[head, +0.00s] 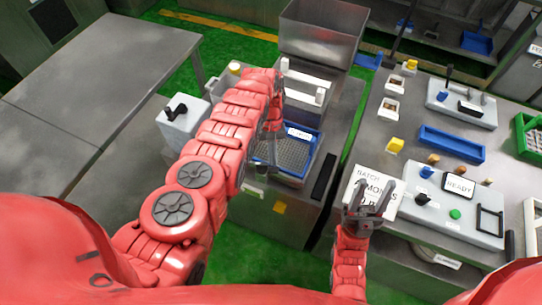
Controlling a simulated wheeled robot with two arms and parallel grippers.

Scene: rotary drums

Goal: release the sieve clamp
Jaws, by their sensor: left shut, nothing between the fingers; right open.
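A blue-framed sieve (294,163) with a grey mesh and a white label sits on the metal machine at the centre. A white bar with upright end pieces (308,84) stands behind it; I cannot tell whether it is the sieve clamp. My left arm reaches over the machine. My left gripper (271,152) is shut and empty, over the sieve's mesh; whether it touches is unclear. The arm hides the sieve's left side. My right gripper (373,186) is open and empty, in front of a white batch card (366,178) at the right table's edge.
A control box (450,208) with a READY screen and a green button stands on the right table (415,105). A blue tray (451,144) lies behind it. A grey box with a black handle (183,123) stands left of my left arm. The left table (115,60) is bare.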

